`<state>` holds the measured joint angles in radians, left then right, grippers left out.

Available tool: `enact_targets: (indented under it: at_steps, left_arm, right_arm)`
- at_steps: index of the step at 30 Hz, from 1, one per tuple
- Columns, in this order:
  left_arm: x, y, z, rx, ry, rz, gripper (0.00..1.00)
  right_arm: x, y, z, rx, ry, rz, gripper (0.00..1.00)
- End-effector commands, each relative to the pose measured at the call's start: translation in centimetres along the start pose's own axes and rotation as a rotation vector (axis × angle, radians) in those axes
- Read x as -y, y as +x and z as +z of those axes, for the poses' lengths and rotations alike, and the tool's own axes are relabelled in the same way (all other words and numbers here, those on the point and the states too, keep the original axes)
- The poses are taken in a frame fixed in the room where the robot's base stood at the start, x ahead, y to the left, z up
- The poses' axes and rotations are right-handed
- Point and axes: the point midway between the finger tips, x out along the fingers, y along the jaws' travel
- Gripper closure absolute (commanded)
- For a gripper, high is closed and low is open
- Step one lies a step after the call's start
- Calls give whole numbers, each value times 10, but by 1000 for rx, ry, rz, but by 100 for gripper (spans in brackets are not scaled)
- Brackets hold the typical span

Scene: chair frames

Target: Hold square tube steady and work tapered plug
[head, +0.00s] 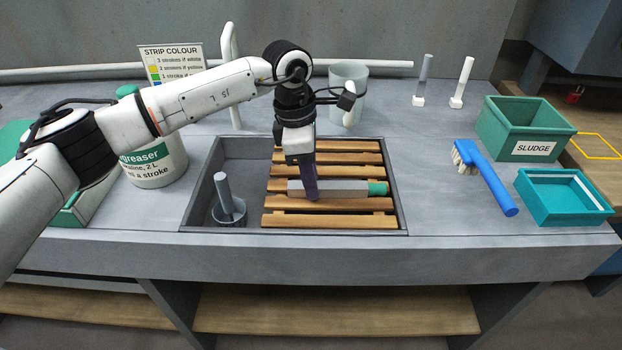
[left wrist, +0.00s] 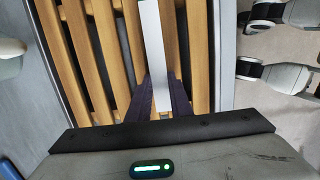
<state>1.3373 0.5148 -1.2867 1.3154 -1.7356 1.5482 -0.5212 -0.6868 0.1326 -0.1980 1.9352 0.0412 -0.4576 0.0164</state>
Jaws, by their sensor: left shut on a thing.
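The grey square tube (head: 346,186) lies across the wooden slats in the sunken basin. The green tapered plug (head: 377,188) is at the tube's right end; how deep it sits I cannot tell. My left gripper (head: 312,194) points down and is shut on the tube, left of the plug. The left wrist view shows the pale tube (left wrist: 158,45) running up from between the dark fingers of my left gripper (left wrist: 162,100). The plug cannot be made out there. My right gripper is not in view.
A wooden slat rack (head: 330,220) fills most of the basin, with a grey pot (head: 228,213) holding an upright rod at left. A degreaser tub (head: 155,160) and strip-colour sign (head: 172,62) stand left. A blue brush (head: 488,180), green sludge bin (head: 525,128) and teal tray (head: 562,198) are right.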

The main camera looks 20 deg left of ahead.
Motion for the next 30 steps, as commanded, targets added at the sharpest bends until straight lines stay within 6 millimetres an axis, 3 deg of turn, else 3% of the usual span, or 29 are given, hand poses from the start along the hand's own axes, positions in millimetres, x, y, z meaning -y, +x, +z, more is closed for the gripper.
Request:
enact_targets:
  at_steps: [2, 3, 6, 30]
  left_arm:
    - [0, 0, 0, 1, 0, 0, 100]
    - [0, 0, 0, 1, 0, 0, 85]
    - [0, 0, 0, 1, 0, 0, 100]
    - [0, 3, 0, 0, 0, -1, 100]
  right_arm:
    - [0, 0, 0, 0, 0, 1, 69]
    - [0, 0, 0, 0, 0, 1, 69]
    - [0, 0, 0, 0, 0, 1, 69]
    - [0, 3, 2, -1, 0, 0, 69]
